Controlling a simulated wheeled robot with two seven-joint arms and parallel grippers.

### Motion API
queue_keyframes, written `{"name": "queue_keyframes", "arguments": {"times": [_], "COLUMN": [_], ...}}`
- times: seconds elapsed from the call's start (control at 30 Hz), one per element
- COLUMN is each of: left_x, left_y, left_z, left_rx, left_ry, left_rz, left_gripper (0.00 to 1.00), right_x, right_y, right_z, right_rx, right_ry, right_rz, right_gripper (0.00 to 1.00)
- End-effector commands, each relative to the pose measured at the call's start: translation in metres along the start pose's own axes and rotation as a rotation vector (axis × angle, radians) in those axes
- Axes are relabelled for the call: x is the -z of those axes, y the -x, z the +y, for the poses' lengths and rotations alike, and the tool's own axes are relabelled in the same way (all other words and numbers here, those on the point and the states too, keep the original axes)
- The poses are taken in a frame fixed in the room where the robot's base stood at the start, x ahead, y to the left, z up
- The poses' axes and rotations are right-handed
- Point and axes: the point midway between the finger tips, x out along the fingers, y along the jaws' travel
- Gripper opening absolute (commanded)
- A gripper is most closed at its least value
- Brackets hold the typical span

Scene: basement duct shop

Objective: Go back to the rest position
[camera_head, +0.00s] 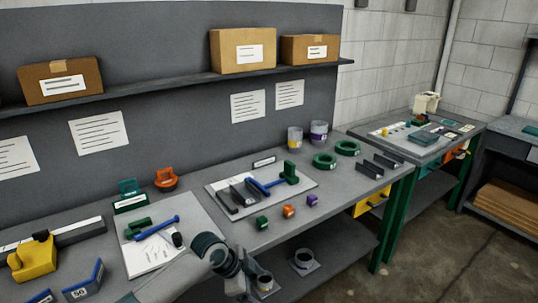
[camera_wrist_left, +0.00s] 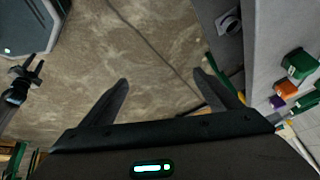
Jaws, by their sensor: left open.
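My left gripper (camera_wrist_left: 162,82) is open and empty in the left wrist view, with bare concrete floor between its fingers. In the head view my left arm comes in at the bottom, and its wrist (camera_head: 215,253) is at the front edge of the workbench (camera_head: 215,235). The fingers are hard to make out there. A dark gripper at the left of the wrist view, apparently my right one (camera_wrist_left: 27,76), has its fingers spread with nothing visible between them. It is not seen in the head view.
Green (camera_head: 262,223), orange (camera_head: 288,211) and purple (camera_head: 312,200) blocks lie near the bench's front edge. A grey board (camera_head: 222,186) holds dark channels and a blue-handled tool. A yellow tool (camera_head: 33,262) stands at left. Open floor (camera_head: 420,255) lies right of the bench.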

Motion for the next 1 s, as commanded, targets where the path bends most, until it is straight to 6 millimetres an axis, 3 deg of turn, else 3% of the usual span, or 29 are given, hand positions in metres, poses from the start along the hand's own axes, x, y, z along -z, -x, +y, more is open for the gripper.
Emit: {"name": "queue_keyframes", "arguments": {"times": [0.03, 0.1, 0.27, 0.47, 0.77, 1.0], "left_x": [-0.021, -0.049, -0.118, -0.203, -0.316, -0.388], "left_y": [-0.026, -0.054, -0.112, -0.170, -0.231, -0.258], "left_z": [0.002, 0.003, 0.020, 0.069, 0.181, 0.294], "left_rx": [0.016, 0.053, 0.121, 0.185, 0.248, 0.272], "left_ry": [0.093, 0.207, 0.429, 0.643, 0.872, 1.003], "left_rz": [0.003, 0.004, -0.017, -0.069, -0.172, -0.263], "left_gripper": [0.84, 0.84, 0.84, 0.84, 0.84, 0.84], "right_x": [0.000, 0.000, -0.001, -0.001, -0.001, -0.002], "right_y": [-0.001, -0.002, -0.004, -0.005, -0.008, -0.009], "right_z": [0.000, 0.000, 0.000, 0.001, 0.002, 0.002], "right_rx": [0.000, 0.000, 0.000, -0.001, -0.002, -0.002], "right_ry": [0.000, 0.000, 0.000, 0.001, 0.001, 0.001], "right_rz": [0.000, 0.000, -0.001, -0.001, -0.001, -0.001], "right_gripper": [0.31, 0.31, 0.31, 0.31, 0.31, 0.31]}}
